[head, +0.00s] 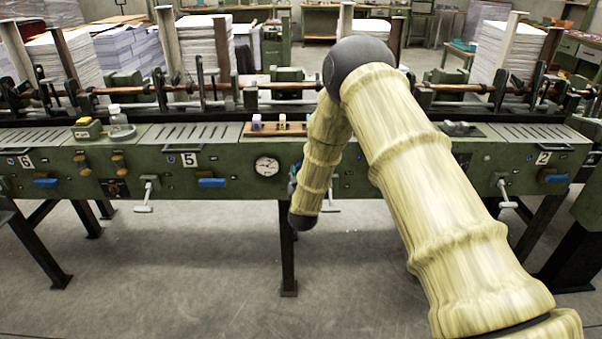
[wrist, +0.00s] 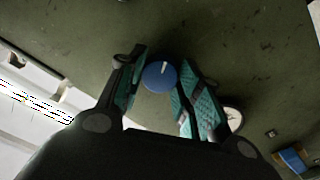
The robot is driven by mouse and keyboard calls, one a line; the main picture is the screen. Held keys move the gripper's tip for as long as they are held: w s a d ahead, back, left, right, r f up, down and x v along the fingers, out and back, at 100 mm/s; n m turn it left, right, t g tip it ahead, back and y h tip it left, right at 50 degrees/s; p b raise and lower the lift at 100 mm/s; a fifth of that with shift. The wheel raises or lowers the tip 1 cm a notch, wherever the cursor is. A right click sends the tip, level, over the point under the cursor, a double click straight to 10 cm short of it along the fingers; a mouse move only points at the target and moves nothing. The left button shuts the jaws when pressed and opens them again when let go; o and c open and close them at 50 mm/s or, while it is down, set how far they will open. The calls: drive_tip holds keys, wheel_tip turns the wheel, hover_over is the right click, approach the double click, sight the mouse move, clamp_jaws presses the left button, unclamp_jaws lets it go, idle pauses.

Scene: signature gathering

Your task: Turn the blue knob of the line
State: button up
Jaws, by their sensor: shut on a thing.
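The blue knob (wrist: 157,79) is round with a white mark on its face and is mounted on the green machine front (wrist: 225,45). In the wrist view it sits between the two teal-padded fingers of my gripper (wrist: 163,68), which is shut on it. The white mark points roughly upward in that view. In the head view my sleeved arm covers the knob and nearly all of my gripper.
The long green machine (head: 365,185) spans the view. A round white dial (head: 266,165) is just left of my forearm. Blue handles (head: 212,182) and metal cranks (head: 147,195) stick out in front. Wooden posts and paper stacks (head: 205,48) stand behind. The floor in front is clear.

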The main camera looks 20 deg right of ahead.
drive_tip(key=o, duration=1.1)
drive_tip(key=shift+c, duration=0.2)
drive_tip(key=v, duration=1.2)
idle(0.8)
